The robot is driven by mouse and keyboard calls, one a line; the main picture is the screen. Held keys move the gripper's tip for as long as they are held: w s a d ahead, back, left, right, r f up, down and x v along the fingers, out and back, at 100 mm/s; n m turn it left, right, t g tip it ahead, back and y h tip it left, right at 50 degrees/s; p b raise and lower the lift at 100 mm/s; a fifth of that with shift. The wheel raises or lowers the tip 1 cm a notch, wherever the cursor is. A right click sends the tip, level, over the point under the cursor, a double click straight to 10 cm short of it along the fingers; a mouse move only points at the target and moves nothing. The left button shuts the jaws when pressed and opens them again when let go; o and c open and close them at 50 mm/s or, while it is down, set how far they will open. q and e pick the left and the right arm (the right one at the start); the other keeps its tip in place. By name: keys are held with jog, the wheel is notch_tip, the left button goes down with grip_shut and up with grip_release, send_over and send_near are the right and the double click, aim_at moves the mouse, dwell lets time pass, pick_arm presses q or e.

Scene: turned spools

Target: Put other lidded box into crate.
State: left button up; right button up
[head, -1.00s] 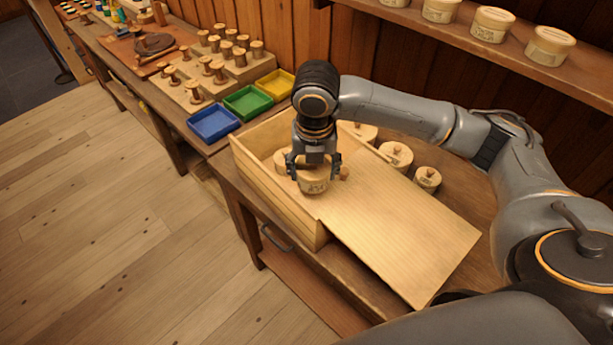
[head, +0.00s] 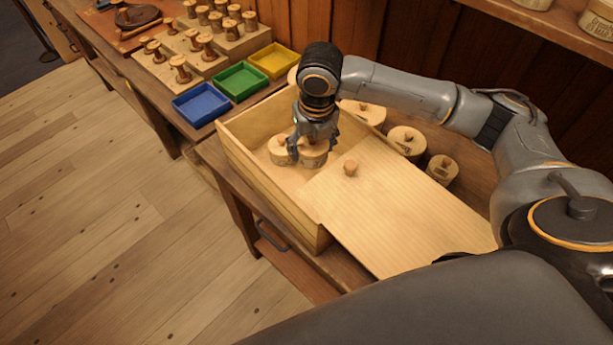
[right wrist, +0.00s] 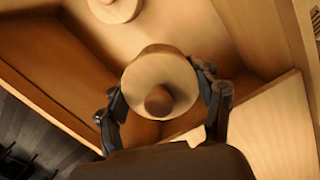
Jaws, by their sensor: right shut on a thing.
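A round lidded box (head: 314,157) with a pale wooden lid and knob is in my right gripper (head: 312,148), over the open part of the crate. In the right wrist view the box (right wrist: 160,82) sits between the two fingers of the right gripper (right wrist: 165,100). The wooden crate (head: 262,187) has a sliding lid (head: 400,205) with a small knob drawn over its right part. Another round lidded box (head: 280,152) is inside the crate, just left of the held one; it also shows in the right wrist view (right wrist: 115,8). Whether the held box touches the crate floor is unclear. My left gripper is not visible.
Several lidded boxes (head: 407,141) stand behind the crate. Blue (head: 202,104), green (head: 239,81) and yellow (head: 273,60) trays lie to its left, with wooden spools (head: 180,68) on stands beyond. A shelf (head: 535,22) with more boxes runs above right.

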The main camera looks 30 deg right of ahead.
aim_at(312, 164)
notch_tip(312, 164, down, 6)
jog(key=shift+d+f+p, duration=0.1)
jog(key=shift+f+p, duration=0.05)
jog(key=shift+p, duration=0.3)
notch_tip(312, 164, down, 4)
jog(key=shift+w+r+p, duration=0.1)
jog(key=shift+p, duration=0.2)
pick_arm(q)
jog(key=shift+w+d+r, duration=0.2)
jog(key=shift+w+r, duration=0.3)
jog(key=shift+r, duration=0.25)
pick_arm(e)
jog(key=o, duration=1.2)
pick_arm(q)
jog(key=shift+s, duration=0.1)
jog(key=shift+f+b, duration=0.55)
pick_arm(e)
jog(key=r, duration=0.4)
jog(key=s+r, duration=0.1)
jog(key=r, duration=0.7)
jog(key=shift+s, duration=0.25)
